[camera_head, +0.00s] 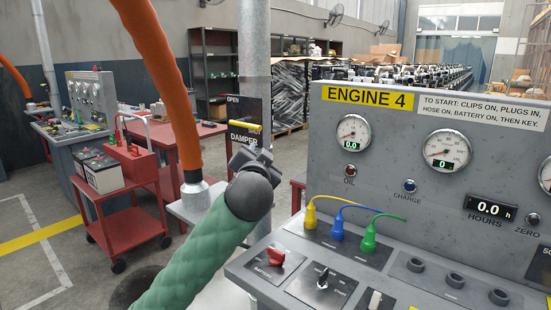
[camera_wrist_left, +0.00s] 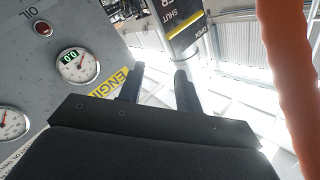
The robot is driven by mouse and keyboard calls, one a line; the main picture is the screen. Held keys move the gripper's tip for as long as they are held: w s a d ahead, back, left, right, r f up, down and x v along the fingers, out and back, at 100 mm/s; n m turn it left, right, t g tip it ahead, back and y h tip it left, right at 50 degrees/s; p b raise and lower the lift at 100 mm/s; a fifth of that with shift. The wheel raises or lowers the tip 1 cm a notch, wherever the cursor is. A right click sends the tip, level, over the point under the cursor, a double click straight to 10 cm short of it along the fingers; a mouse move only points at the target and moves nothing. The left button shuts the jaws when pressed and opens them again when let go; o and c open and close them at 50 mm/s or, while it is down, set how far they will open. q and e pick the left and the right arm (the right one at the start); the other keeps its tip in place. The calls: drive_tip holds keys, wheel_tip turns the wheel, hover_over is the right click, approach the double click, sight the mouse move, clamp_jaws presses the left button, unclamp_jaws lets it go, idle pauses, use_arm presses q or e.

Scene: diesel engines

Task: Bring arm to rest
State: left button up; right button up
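My left gripper (camera_head: 256,157) is at the end of my green-sleeved arm, raised near the middle of the head view, left of the engine panel. It also shows in the left wrist view (camera_wrist_left: 158,84), where its two dark fingers stand apart with nothing seen between them. Beyond the fingertips is the damper's yellow handle (camera_wrist_left: 184,22) on a pipe, apart from the fingers in that view. In the head view the handle (camera_head: 245,126) lies just above the gripper, by the damper sign (camera_head: 240,107). My right gripper is not in view.
The Engine 4 panel (camera_head: 450,235) fills the right, with yellow, blue and green plugs (camera_head: 338,225) and a red battery switch (camera_head: 276,257). An orange hose (camera_head: 165,75) hangs left of the gripper. A red cart (camera_head: 122,205) stands at left; the floor beside it is free.

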use_arm(q)
drive_tip(key=s+a+f+n+g, duration=0.1)
drive_tip(key=s+a+f+g, duration=0.2)
drive_tip(key=s+f, duration=0.7)
drive_tip(key=s+a+f+n+g+h, duration=0.1)
drive_tip(key=s+a+f+n+g, duration=0.2)
drive_tip(key=f, duration=1.2)
drive_tip(key=s+a+f+g, duration=0.2)
drive_tip(key=s+f+g, duration=0.35)
drive_tip(key=f, duration=0.75)
drive_tip(key=s+a+f+g, duration=0.1)
drive_tip(key=s+f+g, duration=0.1)
drive_tip(key=s+f, duration=0.8)
drive_tip(key=s+a+f+n+g, duration=0.1)
drive_tip(key=s+f+g, duration=0.1)
drive_tip(key=s+f, duration=0.7)
drive_tip(key=s, duration=0.8)
drive_tip(key=shift+f+g, duration=0.35)
drive_tip(key=shift+f, duration=0.05)
drive_tip(key=shift+d, duration=0.1)
